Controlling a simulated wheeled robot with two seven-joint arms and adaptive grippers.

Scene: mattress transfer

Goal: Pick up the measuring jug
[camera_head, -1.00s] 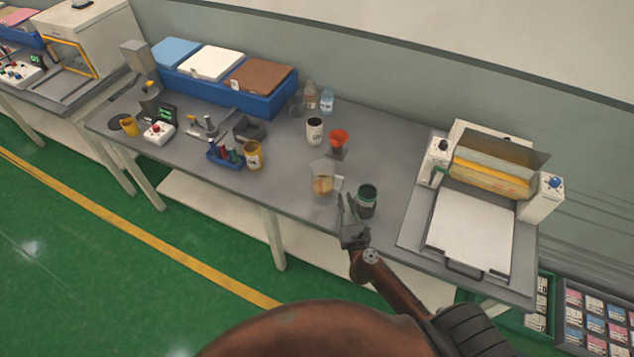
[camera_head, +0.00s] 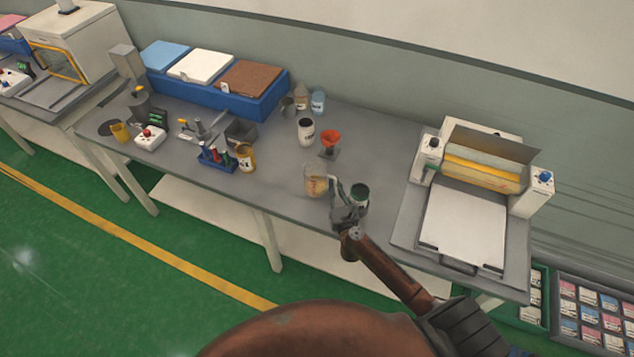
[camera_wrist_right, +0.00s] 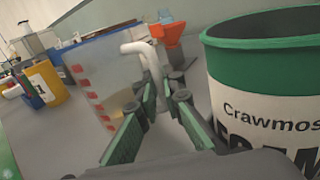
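The measuring jug (camera_head: 315,180) is a clear vessel on the grey table, with yellowish and reddish colour showing through. In the right wrist view the jug (camera_wrist_right: 98,85) is close on the left, with red marks on its side and a pale curved handle (camera_wrist_right: 138,49). My right gripper (camera_head: 343,196) is beside the jug on its handle side. In the right wrist view its green-padded fingers (camera_wrist_right: 160,98) are apart, with the lower handle between or just beyond their tips; contact is unclear. My left gripper is out of view.
A green-and-white can (camera_head: 359,196) stands close to the right of my gripper; its label shows in the wrist view (camera_wrist_right: 265,105). An orange funnel (camera_head: 330,138) and a white jar (camera_head: 306,132) stand behind. A roller machine (camera_head: 465,225) is at right.

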